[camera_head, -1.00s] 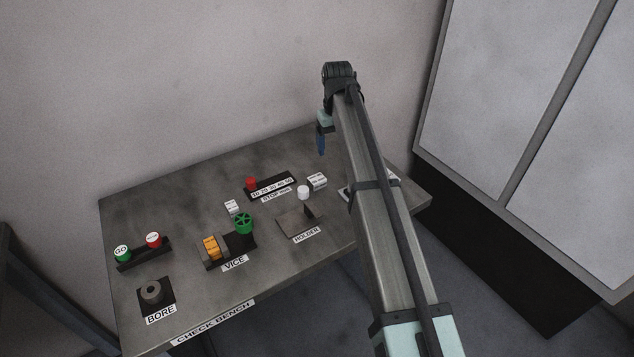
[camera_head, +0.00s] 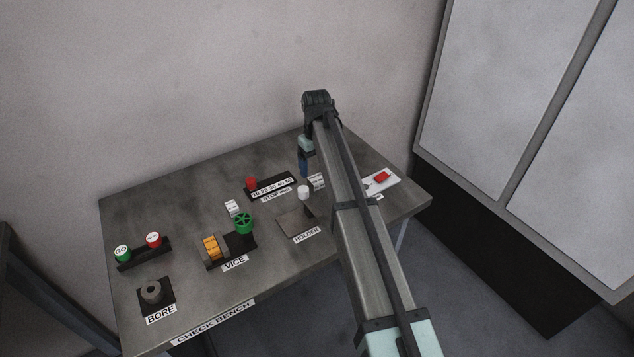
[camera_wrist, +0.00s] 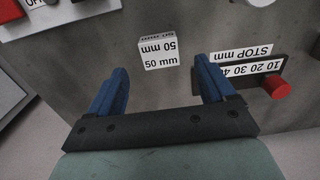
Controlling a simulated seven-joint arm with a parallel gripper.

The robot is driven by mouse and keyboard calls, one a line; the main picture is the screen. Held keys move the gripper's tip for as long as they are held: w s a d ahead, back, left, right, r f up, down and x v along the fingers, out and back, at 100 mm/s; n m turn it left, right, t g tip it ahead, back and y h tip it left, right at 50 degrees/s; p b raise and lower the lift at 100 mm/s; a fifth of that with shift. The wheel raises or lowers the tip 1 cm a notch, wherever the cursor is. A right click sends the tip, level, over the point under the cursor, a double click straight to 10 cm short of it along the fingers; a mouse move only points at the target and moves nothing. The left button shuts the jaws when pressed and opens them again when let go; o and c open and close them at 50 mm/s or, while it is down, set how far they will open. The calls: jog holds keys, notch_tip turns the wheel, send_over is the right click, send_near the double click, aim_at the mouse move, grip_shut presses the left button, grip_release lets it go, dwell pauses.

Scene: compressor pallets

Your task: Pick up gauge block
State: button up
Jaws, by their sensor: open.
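A white gauge block marked "50 mm" (camera_wrist: 160,52) rests on the bench, ahead of and between my fingertips in the wrist view. In the head view this block (camera_head: 316,182) is partly hidden by my arm. A second white labelled block (camera_head: 232,208) stands behind the vice; its marking is too small to read. My gripper (camera_wrist: 160,72) is open and empty, its two blue fingers spread apart. In the head view my gripper (camera_head: 303,170) hangs over the back of the bench, near the 50 mm block.
The stop rail (camera_wrist: 255,75) with its red knob (camera_wrist: 277,87) lies close to the right finger. The holder (camera_head: 298,221) and vice (camera_head: 230,250) stand toward the front. A white plate with a red piece (camera_head: 381,177) is at the right. The back left bench is clear.

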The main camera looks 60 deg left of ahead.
aim_at(317, 178)
jog(key=shift+d+f, duration=0.2)
jog(key=shift+f, duration=2.4)
jog(key=c, duration=1.5)
